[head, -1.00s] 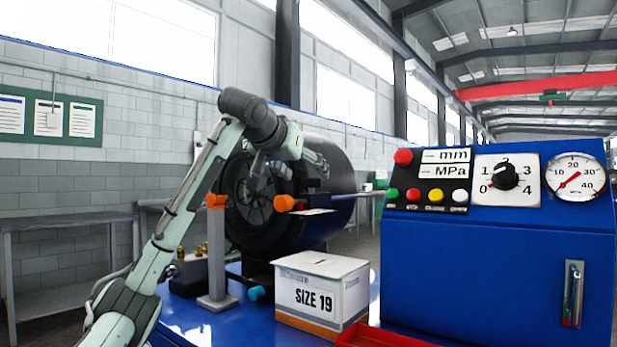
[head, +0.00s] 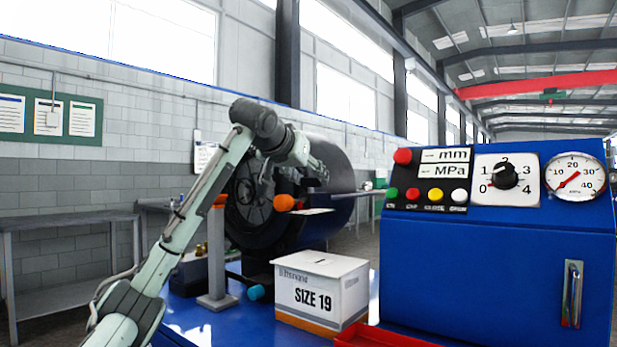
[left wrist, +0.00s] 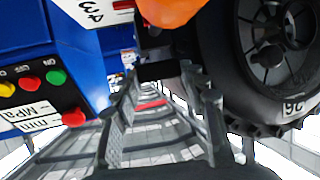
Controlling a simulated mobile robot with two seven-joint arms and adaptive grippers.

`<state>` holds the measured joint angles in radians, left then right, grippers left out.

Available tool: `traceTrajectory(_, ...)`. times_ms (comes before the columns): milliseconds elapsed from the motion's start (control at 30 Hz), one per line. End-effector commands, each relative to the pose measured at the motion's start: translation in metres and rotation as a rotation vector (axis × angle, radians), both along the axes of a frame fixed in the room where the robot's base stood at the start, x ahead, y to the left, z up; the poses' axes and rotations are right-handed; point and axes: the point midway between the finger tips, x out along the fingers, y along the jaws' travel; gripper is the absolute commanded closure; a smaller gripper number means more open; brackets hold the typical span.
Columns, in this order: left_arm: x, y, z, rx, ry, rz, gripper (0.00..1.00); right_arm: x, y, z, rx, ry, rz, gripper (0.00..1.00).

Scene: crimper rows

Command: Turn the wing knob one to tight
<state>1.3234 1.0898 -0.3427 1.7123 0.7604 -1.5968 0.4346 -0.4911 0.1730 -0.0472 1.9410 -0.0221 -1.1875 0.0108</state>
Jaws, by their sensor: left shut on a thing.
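My left gripper (head: 320,174) reaches in front of the crimper's black round head (head: 250,205). In the left wrist view its two dark fingers (left wrist: 160,78) close from both sides on a small dark piece (left wrist: 157,70), which I take to be wing knob one. Its wings and turn angle cannot be made out, being small and largely hidden by the fingers. In the head view the knob is hidden at the fingertips. My right gripper is out of view.
A blue control cabinet (head: 480,265) with buttons, a dial (head: 505,177) and a gauge (head: 574,178) stands at right. A white box marked SIZE 19 (head: 322,290) and a red tray (head: 385,337) are on the blue bench. A grey post (head: 216,270) stands left of the box.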

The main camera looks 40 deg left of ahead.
Motion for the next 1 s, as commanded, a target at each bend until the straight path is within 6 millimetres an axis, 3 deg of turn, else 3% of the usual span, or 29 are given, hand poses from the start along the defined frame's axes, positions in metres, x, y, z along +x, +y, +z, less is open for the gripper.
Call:
traceTrajectory(267,0.000,0.004,-0.001,-0.004,0.006,-0.185,0.86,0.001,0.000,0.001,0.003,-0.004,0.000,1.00)
traceTrajectory(400,-0.001,0.004,0.000,-0.001,0.003,-0.259,0.86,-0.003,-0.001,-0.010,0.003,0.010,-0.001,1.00)
traceTrajectory(667,-0.001,0.004,0.000,0.001,0.000,-0.268,0.86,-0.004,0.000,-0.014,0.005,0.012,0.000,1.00)
traceTrajectory(700,-0.001,0.004,0.000,0.001,0.000,-0.268,0.56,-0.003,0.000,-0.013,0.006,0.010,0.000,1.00)
traceTrajectory(867,-0.001,0.004,0.000,0.001,0.000,-0.267,0.36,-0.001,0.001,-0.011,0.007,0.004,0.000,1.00)
traceTrajectory(1000,-0.001,0.004,0.000,0.000,0.000,-0.265,0.36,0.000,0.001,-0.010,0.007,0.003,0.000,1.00)
